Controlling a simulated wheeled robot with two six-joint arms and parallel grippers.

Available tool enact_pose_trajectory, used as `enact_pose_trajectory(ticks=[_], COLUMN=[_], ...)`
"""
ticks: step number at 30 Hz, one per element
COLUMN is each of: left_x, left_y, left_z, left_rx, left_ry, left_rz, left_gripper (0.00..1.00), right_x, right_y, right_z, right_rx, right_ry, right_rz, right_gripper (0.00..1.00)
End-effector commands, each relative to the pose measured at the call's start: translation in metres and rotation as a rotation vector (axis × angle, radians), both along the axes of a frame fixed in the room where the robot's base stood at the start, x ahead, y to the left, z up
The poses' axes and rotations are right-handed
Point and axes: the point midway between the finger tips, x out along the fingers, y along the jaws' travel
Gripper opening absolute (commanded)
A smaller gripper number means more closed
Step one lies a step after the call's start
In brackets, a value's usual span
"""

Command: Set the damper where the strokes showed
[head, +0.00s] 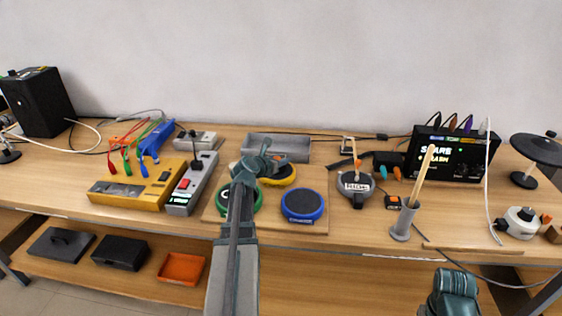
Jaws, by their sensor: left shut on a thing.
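A wooden board (272,224) at the middle front of the table holds round mesh pads. A blue-rimmed pad (303,205) is at its front right, a green-rimmed pad (253,203) at its front left, and a yellow-rimmed pad (283,177) behind. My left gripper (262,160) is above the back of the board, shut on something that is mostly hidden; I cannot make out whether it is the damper. A pale patch (234,168) shows beside it. My left arm covers part of the green pad. At the lower right only part of my right arm shows, without its gripper.
A grey tray (290,147) lies behind the board. A dark round device (355,188) and a holder with drumsticks (404,222) stand to the right. A black lit module (447,153) is at the back right. A yellow box (135,190) stands at the left.

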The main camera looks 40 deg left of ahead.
Motion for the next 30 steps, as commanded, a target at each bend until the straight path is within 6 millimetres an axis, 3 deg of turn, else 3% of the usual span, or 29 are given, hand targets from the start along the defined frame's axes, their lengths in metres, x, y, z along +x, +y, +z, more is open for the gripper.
enact_pose_trajectory(ticks=[1,2,7,18,30], left_x=[0.0,0.0,0.0,-0.001,-0.074], left_y=[0.0,0.0,0.0,0.0,-0.013], left_z=[-0.003,-0.003,-0.002,0.004,0.035], left_rx=[0.0,0.0,0.0,0.0,0.0], left_ry=[0.0,0.0,0.0,0.0,0.0], left_rz=[0.0,0.0,0.0,0.0,0.002], left_gripper=[0.0,0.38,0.66,0.66,0.66], right_x=[0.0,0.0,0.0,0.0,0.0], right_y=[0.0,0.0,0.0,0.0,0.0], right_z=[-0.003,-0.003,-0.002,0.004,0.035], right_rx=[0.0,0.0,0.0,0.0,0.0], right_ry=[0.0,0.0,0.0,0.0,0.0], right_rz=[0.0,0.0,0.0,0.0,0.0], right_gripper=[0.5,0.5,0.5,0.5,0.5])
